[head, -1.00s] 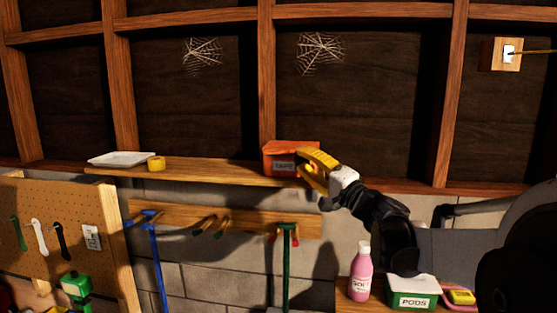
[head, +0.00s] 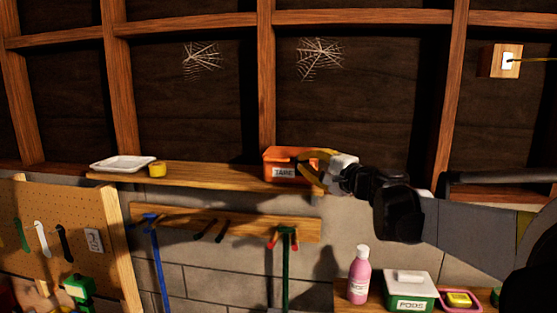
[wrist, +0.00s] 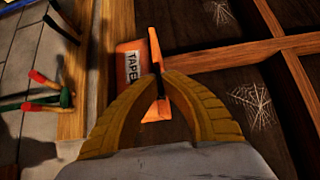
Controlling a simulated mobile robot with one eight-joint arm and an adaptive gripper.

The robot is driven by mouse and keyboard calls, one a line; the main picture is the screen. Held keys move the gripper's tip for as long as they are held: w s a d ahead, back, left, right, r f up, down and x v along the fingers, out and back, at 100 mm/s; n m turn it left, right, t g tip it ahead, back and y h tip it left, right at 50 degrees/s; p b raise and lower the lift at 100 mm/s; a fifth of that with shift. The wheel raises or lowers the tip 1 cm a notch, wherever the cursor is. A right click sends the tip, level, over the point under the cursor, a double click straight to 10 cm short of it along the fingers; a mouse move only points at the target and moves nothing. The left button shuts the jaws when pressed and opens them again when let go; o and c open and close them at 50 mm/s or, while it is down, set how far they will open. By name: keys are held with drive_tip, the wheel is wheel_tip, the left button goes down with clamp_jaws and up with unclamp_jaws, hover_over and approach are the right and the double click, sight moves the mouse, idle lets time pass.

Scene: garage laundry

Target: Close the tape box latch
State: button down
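The tape box (head: 279,172) is orange with a pale label and stands at the right end of the wooden shelf. In the wrist view its labelled face (wrist: 130,65) is tilted by the camera angle, and a narrow orange panel runs behind my fingertips. My gripper (head: 305,166) is at the right side of the box. In the wrist view my yellow gripper (wrist: 170,76) has its fingertips drawn close together in front of the orange panel. I cannot tell whether they touch it. The latch is not clearly visible; my fingers cover part of that side.
A white tray (head: 122,164) and a yellow tape roll (head: 157,169) sit farther left on the shelf (head: 215,178). Long-handled tools hang from the rack below. A pink bottle (head: 359,276) and a green pods box (head: 410,291) stand lower right. The shelf's middle is clear.

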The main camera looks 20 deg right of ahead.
drive_tip(key=c, duration=1.6)
unclamp_jaws()
drive_tip(key=shift+w, duration=0.1)
drive_tip(key=s, duration=0.4)
drive_tip(key=s+d, duration=0.1)
drive_tip(key=s, duration=0.3)
drive_tip(key=s+d, duration=0.1)
drive_tip(key=s, duration=0.3)
drive_tip(key=shift+d+r, duration=0.1)
drive_tip(key=shift+d, duration=0.05)
